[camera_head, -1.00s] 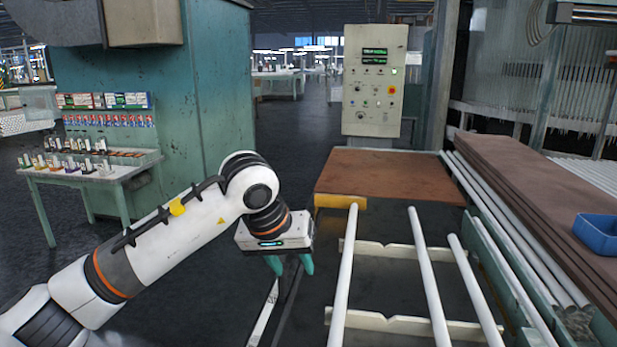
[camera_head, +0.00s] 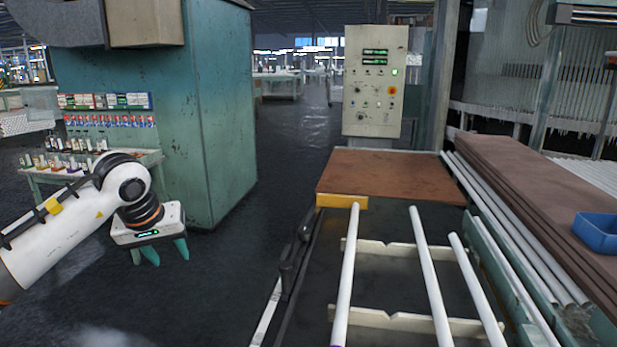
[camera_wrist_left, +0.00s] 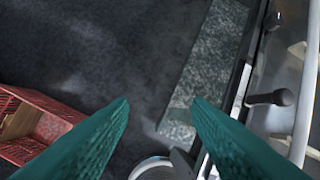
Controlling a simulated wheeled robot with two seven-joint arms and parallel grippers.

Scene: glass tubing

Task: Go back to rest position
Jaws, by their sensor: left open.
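My left gripper (camera_head: 160,252) hangs at the left of the head view, over the dark floor and clear of the tube rack. Its two green fingers are apart with nothing between them. In the left wrist view the fingers (camera_wrist_left: 160,110) also stand apart over bare floor. Glass tubes (camera_head: 430,280) lie lengthwise and apart from one another on the notched cross bars (camera_head: 388,248) of the rack. My right gripper is not in view.
A control panel (camera_head: 375,80) stands behind the brown plate (camera_head: 385,175). A blue bin (camera_head: 598,232) sits on brown boards at the right. A teal cabinet (camera_head: 222,130) and a small work table (camera_head: 150,160) stand behind my left arm. A red crate (camera_wrist_left: 45,115) is on the floor.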

